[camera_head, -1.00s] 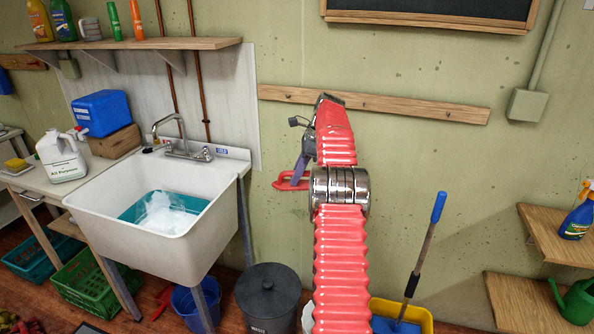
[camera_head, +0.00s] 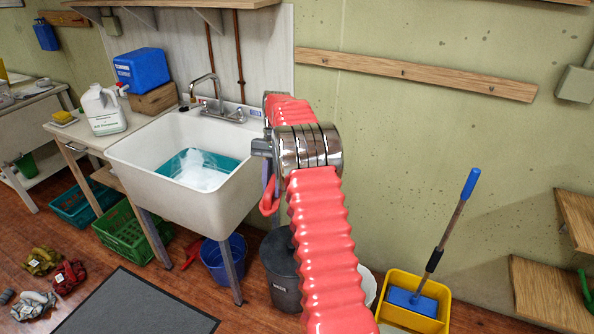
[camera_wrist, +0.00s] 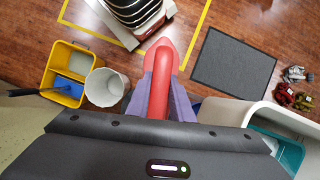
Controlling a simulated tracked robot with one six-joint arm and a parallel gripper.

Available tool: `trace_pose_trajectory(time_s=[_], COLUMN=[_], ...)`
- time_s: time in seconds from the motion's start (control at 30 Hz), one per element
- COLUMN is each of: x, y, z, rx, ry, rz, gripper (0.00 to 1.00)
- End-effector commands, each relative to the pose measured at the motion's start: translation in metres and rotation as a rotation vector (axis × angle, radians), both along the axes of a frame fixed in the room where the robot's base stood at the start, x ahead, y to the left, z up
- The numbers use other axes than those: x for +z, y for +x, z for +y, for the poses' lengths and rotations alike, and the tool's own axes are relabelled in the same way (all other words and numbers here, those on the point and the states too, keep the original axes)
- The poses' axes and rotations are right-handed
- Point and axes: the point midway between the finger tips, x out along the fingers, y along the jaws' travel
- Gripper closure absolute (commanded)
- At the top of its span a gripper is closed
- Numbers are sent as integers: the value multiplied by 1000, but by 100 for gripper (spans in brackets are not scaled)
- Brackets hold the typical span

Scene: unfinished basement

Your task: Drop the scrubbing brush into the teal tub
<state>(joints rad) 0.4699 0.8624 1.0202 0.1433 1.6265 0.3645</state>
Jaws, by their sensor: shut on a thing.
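The teal tub (camera_head: 228,164) sits inside the white sink basin on the left in the head view, with white suds in it. Its teal edge also shows at the lower right in the wrist view (camera_wrist: 289,150). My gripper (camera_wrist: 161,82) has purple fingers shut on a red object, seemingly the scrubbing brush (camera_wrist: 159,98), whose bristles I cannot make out. In the head view a red loop of it (camera_head: 270,197) shows beside my gripper (camera_head: 267,172), mostly hidden by my arm. The gripper is right of the sink and apart from the tub.
The sink (camera_head: 128,157) has a raised rim and a faucet (camera_head: 207,95). A white jug (camera_head: 103,112) and blue container (camera_head: 138,69) stand left of it. A dark bin (camera_head: 283,270) and yellow mop bucket (camera_head: 402,282) stand on the floor. A grey mat (camera_wrist: 235,65) lies clear.

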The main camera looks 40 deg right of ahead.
Motion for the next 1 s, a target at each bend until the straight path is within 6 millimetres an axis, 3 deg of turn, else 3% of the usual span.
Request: trace_pose_trajectory(time_s=[0.1, 0.6, 0.8, 1.0], x=[-5, -15, -15, -15], y=[-2, -26, -32, -33], z=[48, 219, 251, 255], rx=[188, 764, 847, 856], ry=[0, 0, 1, 1], rz=[0, -2, -1, 0], gripper=[100, 100, 100, 100])
